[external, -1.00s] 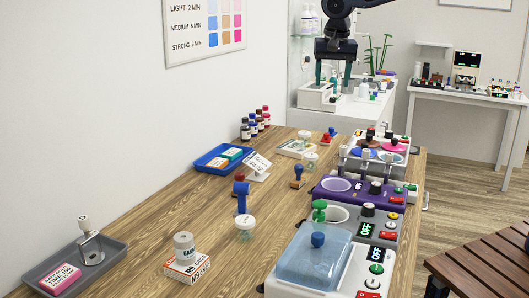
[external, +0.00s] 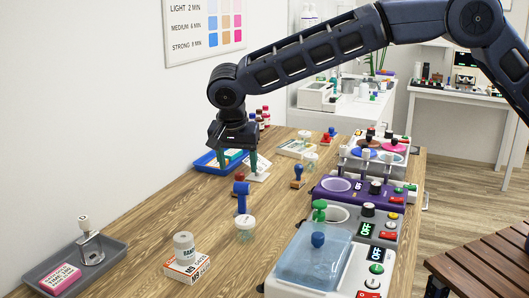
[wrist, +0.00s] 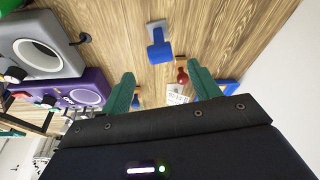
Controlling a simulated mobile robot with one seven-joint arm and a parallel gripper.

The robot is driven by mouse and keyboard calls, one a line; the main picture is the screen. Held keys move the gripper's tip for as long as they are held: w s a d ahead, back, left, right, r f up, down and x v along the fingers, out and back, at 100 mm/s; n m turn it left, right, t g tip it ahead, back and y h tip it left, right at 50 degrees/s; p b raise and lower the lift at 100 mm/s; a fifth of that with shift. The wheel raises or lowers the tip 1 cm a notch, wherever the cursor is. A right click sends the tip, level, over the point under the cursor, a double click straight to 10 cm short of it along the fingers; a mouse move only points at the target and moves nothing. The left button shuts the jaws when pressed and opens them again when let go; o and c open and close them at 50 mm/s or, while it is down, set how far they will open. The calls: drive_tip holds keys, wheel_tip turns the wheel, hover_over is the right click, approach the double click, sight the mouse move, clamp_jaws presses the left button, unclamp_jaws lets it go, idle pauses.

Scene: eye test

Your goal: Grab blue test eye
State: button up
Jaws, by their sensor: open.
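A blue upright piece (external: 241,196) with a cylinder-shaped head stands on the wooden table, left of the middle. It seems to be the blue test eye, though no label shows. In the wrist view the blue piece (wrist: 160,52) stands on a small grey square base, beyond my fingertips. My gripper (external: 237,164) points down, above and behind the blue piece in the external view, apart from it. Its two green fingers are spread with nothing between them; they also show in the wrist view (wrist: 160,74).
A red-topped piece (wrist: 182,76) stands close to the blue one. A blue-and-wood stamp (external: 298,176) and a purple device (external: 345,191) stand right.

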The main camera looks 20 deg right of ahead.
sight(242, 188)
drive_tip(key=x, duration=0.5)
drive_tip(key=shift+w, duration=0.1)
drive_tip(key=shift+w+d+x, duration=0.1)
drive_tip(key=shift+w+x, duration=0.05)
drive_tip(key=shift+x, duration=1.2)
drive_tip(key=shift+w+d+x, duration=0.1)
drive_tip(key=shift+x, duration=1.2)
drive_tip(key=shift+r, duration=0.15)
drive_tip(key=c, duration=1.1)
